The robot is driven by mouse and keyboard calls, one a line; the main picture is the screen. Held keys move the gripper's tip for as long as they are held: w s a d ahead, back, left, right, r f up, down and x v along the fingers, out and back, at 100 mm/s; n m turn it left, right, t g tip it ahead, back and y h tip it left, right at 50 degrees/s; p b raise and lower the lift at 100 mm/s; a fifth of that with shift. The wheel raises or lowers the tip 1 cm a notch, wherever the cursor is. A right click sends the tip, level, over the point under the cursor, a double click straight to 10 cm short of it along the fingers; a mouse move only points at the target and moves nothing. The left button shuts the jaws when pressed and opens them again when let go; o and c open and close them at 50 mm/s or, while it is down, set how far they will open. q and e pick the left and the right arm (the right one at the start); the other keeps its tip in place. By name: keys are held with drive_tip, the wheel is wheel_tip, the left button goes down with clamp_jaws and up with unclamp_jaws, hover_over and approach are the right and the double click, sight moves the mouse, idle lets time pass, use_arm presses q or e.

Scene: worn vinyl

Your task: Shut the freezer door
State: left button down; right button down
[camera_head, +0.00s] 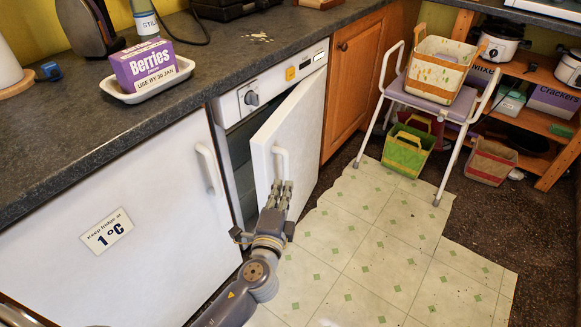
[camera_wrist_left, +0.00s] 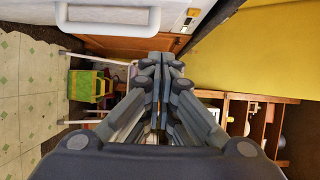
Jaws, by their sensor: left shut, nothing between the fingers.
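The white freezer door (camera_head: 300,122) stands partly open under the counter, hinged on its right side, with a dark gap on its left. Its white bar handle (camera_head: 281,163) is on the outer face; what looks like the same handle shows in the left wrist view (camera_wrist_left: 108,27). My left gripper (camera_head: 279,190) is shut and empty, in front of the door just below the handle. Whether it touches the door I cannot tell. Its closed fingers also show in the left wrist view (camera_wrist_left: 161,62). My right gripper is not in view.
The fridge door (camera_head: 150,240), labelled 1 °C, is closed at left. A berries box (camera_head: 145,65) sits in a white tray on the counter (camera_head: 60,130). A walking frame (camera_head: 440,105) with baskets stands at right. The tiled floor (camera_head: 370,250) before the freezer is clear.

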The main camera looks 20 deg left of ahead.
use_arm(q)
drive_tip(key=w+a, duration=0.5)
drive_tip(key=w, duration=0.5)
drive_tip(key=shift+w+r, duration=0.25)
drive_tip(key=shift+w, duration=0.05)
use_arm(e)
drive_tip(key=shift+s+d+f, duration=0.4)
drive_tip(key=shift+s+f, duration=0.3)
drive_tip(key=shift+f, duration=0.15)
use_arm(q)
drive_tip(key=shift+a, duration=0.15)
